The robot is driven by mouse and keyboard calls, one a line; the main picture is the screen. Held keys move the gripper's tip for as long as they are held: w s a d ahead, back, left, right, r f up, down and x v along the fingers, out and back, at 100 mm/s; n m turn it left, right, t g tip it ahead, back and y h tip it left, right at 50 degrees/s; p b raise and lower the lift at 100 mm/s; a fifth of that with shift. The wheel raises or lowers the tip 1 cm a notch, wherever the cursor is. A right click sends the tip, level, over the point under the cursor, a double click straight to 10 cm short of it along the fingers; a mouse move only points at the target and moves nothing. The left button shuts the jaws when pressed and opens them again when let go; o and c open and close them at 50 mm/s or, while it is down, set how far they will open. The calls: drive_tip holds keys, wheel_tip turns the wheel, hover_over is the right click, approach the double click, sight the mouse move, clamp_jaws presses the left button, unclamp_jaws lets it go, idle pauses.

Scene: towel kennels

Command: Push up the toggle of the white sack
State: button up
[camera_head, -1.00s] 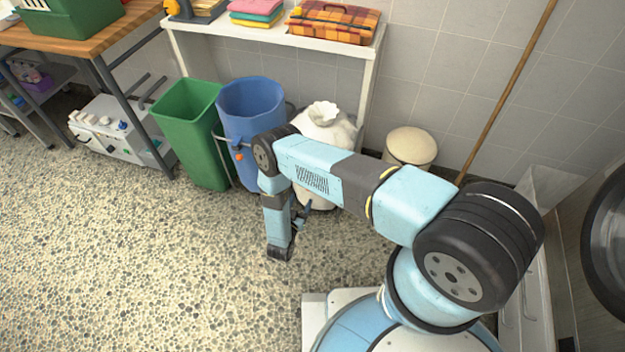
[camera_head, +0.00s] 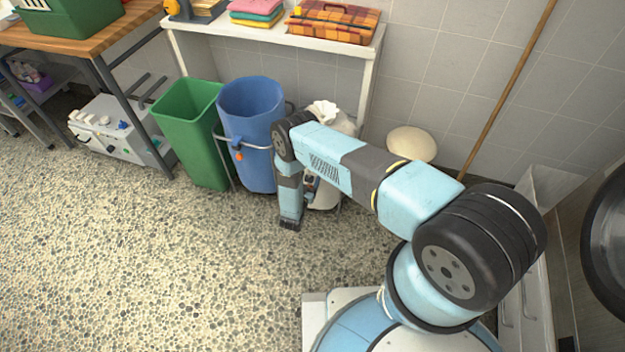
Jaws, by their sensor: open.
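The white sack (camera_head: 346,124) stands on the floor under the white shelf table, its gathered top (camera_head: 323,109) sticking up behind my arm. My arm's elbow and forearm cover most of its front. Its toggle cannot be made out. My gripper (camera_head: 312,186) is partly hidden behind my forearm, low in front of the sack. It is open, and I see nothing held in it. Whether it touches the sack cannot be told.
A blue bin-like container (camera_head: 250,105) with an orange piece on its front stands left of the sack, beside a green bin (camera_head: 190,130). A round cream-coloured container (camera_head: 412,144) is to the right. A wooden pole (camera_head: 508,90) leans on the wall. The pebbled floor at left is clear.

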drive_tip(key=shift+d, duration=0.1)
clamp_jaws()
idle(0.5)
